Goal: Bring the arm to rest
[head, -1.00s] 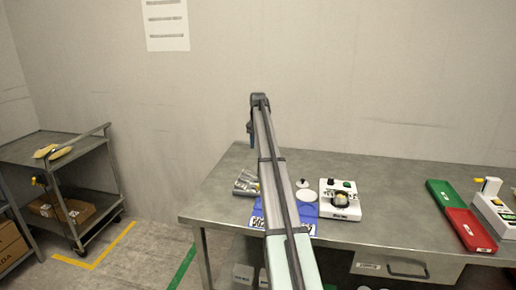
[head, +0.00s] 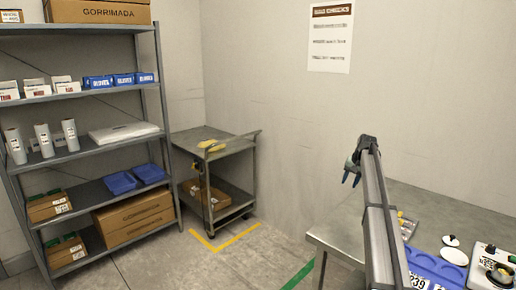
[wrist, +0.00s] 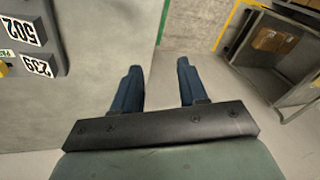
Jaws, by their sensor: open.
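My arm reaches up and away over the left end of the steel bench (head: 330,232) in the head view. My gripper (head: 350,176) hangs at its far end, beyond the bench's left edge or close above it. In the wrist view my gripper (wrist: 157,75) shows two blue fingers set wide apart with nothing between them. Below the fingers are the bench's edge and bare floor.
A blue tray (head: 437,268), a white lid (head: 451,240) and a white device (head: 490,268) are on the bench. A grey cart (head: 215,142) stands by the wall, left of the bench. A shelf rack (head: 90,95) is farther left. Floor between is clear.

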